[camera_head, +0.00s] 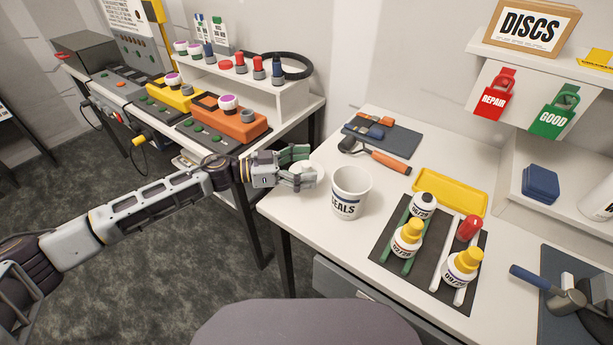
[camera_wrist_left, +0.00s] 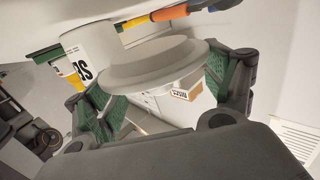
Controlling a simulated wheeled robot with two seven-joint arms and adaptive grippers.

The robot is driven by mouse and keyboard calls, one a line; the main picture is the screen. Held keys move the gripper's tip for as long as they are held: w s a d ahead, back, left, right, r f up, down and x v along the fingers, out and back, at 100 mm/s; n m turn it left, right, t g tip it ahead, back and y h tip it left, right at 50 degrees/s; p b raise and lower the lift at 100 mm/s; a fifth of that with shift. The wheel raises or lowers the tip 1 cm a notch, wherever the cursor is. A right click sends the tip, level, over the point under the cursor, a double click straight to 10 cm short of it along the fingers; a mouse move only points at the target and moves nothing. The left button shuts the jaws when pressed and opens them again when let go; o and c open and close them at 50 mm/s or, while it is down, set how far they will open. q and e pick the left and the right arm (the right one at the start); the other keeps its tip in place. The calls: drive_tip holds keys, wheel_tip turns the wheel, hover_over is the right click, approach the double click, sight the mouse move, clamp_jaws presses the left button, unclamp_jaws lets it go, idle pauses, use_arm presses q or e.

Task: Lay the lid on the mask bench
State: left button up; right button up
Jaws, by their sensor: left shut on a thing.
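My left gripper (camera_head: 302,166) reaches in from the left over the near-left edge of the white bench (camera_head: 340,275). It is shut on a white round lid (camera_head: 313,171), partly hidden by the fingers. In the left wrist view the lid (camera_wrist_left: 150,64) shows as a pale disc between the green-padded fingers. The lid is just left of an open white tub marked SEALS (camera_head: 351,195); I cannot tell how far it is above the bench top. No label shows which surface is the mask bench. My right gripper is not in view.
A dark mat with yellow-capped bottles (camera_head: 408,240) and a yellow tray (camera_head: 450,192) lie right of the tub. An orange-handled tool (camera_head: 385,160) lies behind it. A second bench (camera_head: 300,112) with orange and yellow units stands left. The front strip before the tub is bare.

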use_arm(q)
drive_tip(key=shift+f, duration=1.4)
drive_tip(key=shift+f+b, duration=0.3)
drive_tip(key=shift+f, duration=0.15)
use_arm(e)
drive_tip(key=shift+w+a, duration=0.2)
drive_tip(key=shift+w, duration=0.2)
use_arm(q)
drive_tip(key=shift+f, duration=0.1)
drive_tip(key=o, duration=0.7)
drive_tip(key=shift+o, duration=0.2)
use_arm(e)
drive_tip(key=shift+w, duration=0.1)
